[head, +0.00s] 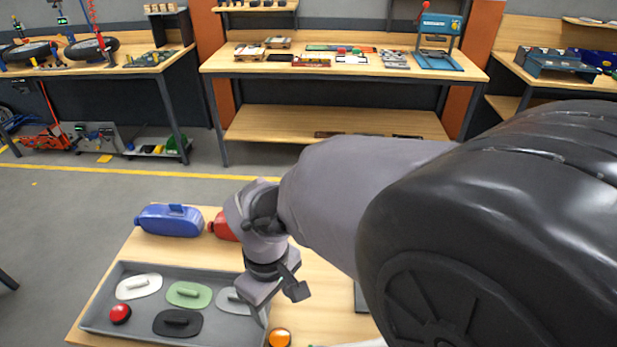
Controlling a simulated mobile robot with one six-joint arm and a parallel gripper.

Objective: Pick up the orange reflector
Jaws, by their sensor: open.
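The orange reflector (279,338) is a small round orange disc with a dark rim. It lies on the wooden table at the bottom of the head view, just right of the grey tray (92,305), and the frame's lower edge is close to it. My gripper (278,304) is above the table near the tray's right end, a little above the reflector in the picture. It is open, with nothing seen between its fingers. One finger is at the right, the other at the lower left. My arm hides part of the table behind it.
The tray holds white, green, black and grey handled pads and a red round reflector (120,313). A blue jug (170,220) and a partly hidden red jug (222,226) lie behind the tray. A dark-edged object (361,297) is right of my gripper. Workbenches stand across the floor.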

